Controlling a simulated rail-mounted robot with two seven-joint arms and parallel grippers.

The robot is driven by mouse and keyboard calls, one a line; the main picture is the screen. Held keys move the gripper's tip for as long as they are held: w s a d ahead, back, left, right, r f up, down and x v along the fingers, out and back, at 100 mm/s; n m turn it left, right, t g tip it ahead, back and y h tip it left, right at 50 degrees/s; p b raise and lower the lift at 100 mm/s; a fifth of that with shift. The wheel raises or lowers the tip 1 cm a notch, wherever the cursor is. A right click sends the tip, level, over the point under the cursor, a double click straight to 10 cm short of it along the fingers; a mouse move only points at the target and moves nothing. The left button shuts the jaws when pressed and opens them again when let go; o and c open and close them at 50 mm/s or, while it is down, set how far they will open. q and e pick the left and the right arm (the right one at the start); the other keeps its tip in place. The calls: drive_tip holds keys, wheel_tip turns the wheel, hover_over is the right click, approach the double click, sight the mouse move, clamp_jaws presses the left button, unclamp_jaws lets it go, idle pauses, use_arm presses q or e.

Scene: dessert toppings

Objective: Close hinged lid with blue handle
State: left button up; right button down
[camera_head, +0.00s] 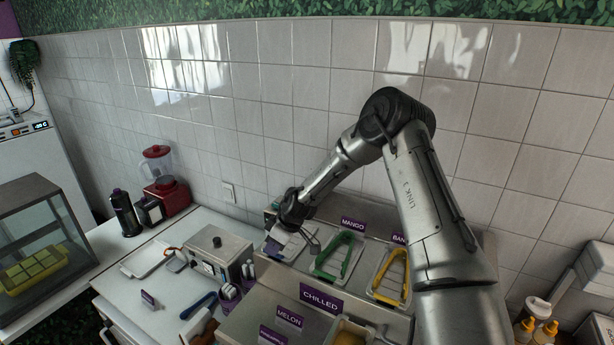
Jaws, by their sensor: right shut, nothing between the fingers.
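A row of lidded compartments sits in the chilled counter. The lid with the green handle (340,256) is by the MANGO sign, and the lid with the yellow handle (392,277) is right of it. At the left end of the row, a pale panel with a bluish edge (273,248) shows beside and below my right gripper. It may be the blue-handled lid, but the gripper covers much of it and I cannot tell its angle. My right gripper (308,241) is shut and empty, just left of the green handle. My left gripper is not in view.
A CHILLED sign (321,298) and a MELON sign (289,317) stand in front of the row. A metal box appliance (218,250) stands to the left, with a dark blue utensil (198,305) below it. The tiled wall (270,110) is close behind the counter.

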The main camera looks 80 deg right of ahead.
drive_tip(key=shift+s+d+r+p, duration=0.1)
drive_tip(key=shift+d+r+p, duration=0.05)
drive_tip(key=shift+r+p, duration=1.05)
drive_tip(key=shift+d+r+p, duration=0.15)
drive_tip(key=shift+r+p, duration=0.6)
drive_tip(key=shift+p, duration=0.7)
drive_tip(key=s+a+r+b, duration=0.2)
drive_tip(key=a+r, duration=0.3)
drive_tip(key=a, duration=0.3)
drive_tip(key=shift+r, duration=0.25)
